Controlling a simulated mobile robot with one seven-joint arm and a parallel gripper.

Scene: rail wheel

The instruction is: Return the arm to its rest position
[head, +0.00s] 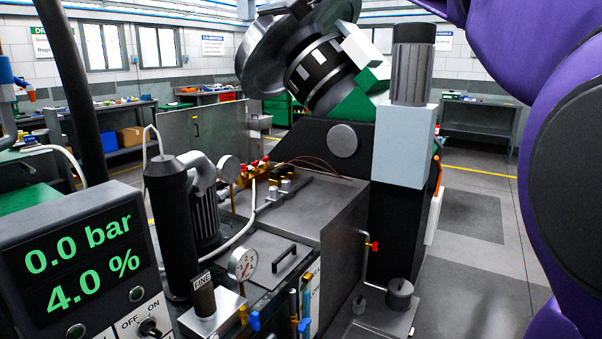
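My own purple arm fills the right side of the head view, with a large dark round joint cover at the right edge. My gripper is outside the view, so its fingers and anything in them are hidden. The rail wheel (262,58) is a large grey metal disc at the top centre, tilted on a black and green machine head (322,76). The machine stands on a black column.
A display box (85,265) reading 0.0 bar and 4.0 % is at the lower left. A grey metal tank (318,215) with gauges, valves and hoses stands in the middle. Workbenches (480,120) line the back. Grey floor (465,255) is open between the machine and my arm.

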